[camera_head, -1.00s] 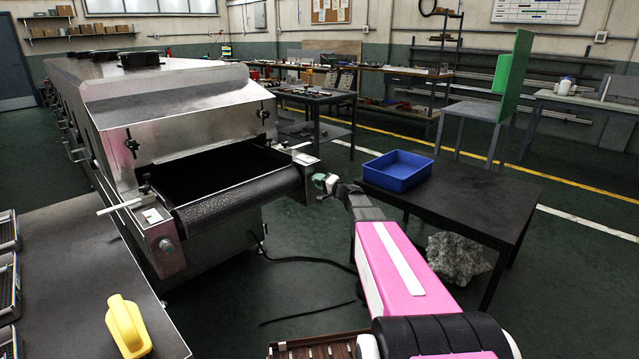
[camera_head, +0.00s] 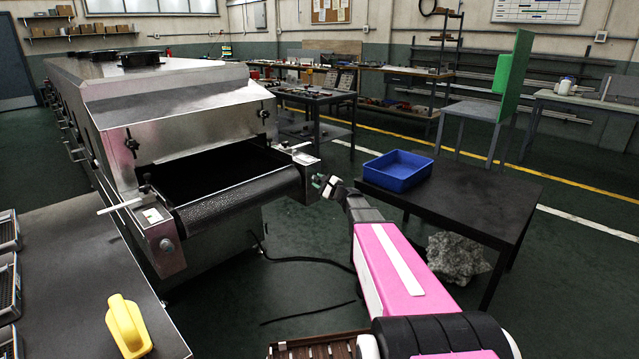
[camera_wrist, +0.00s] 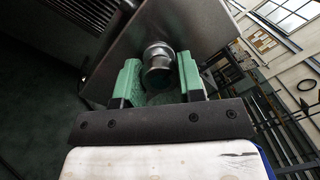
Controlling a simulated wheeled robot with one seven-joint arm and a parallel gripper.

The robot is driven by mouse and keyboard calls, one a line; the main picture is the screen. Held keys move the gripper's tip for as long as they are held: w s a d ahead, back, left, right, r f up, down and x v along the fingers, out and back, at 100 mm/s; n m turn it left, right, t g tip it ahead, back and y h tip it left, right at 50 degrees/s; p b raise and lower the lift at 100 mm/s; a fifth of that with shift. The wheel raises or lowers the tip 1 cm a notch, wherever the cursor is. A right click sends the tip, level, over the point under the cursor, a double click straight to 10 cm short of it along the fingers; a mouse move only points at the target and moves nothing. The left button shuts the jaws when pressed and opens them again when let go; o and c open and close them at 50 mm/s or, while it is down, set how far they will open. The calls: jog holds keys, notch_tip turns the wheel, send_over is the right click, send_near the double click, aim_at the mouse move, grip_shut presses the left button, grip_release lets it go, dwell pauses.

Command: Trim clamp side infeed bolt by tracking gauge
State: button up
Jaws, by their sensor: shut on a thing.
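The tunnel dryer (camera_head: 190,85) stands at left with its dark mesh belt (camera_head: 235,195) at the infeed mouth. A round metal bolt head (camera_wrist: 158,62) stands out from the steel end plate (camera_wrist: 195,28) in the wrist view. My gripper (camera_wrist: 158,72) is shut on this bolt, with a green finger on each side. In the head view my gripper (camera_head: 322,182) is at the right end of the infeed, and it hides the bolt there. White-topped pieces sit on the right end bracket (camera_head: 303,158) and the left one (camera_head: 152,215). I cannot read any gauge mark.
A black table (camera_head: 470,205) with a blue bin (camera_head: 398,170) stands close right of my arm. A grey bench (camera_head: 75,285) with a yellow handled object (camera_head: 127,325) is at front left. A black cable (camera_head: 300,259) lies on the floor. Open floor lies before the infeed.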

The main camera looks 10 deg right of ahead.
jog(key=m, duration=0.4)
jog(key=shift+h, duration=0.3)
jog(key=shift+m+t+h, duration=0.3)
jog(key=shift+m, duration=1.8)
jog(key=shift+d, duration=0.1)
jog(key=o, duration=0.9)
jog(key=v, duration=1)
jog(key=shift+s+d, duration=0.25)
jog(key=shift+s, duration=0.1)
jog(key=shift+a+f, duration=0.1)
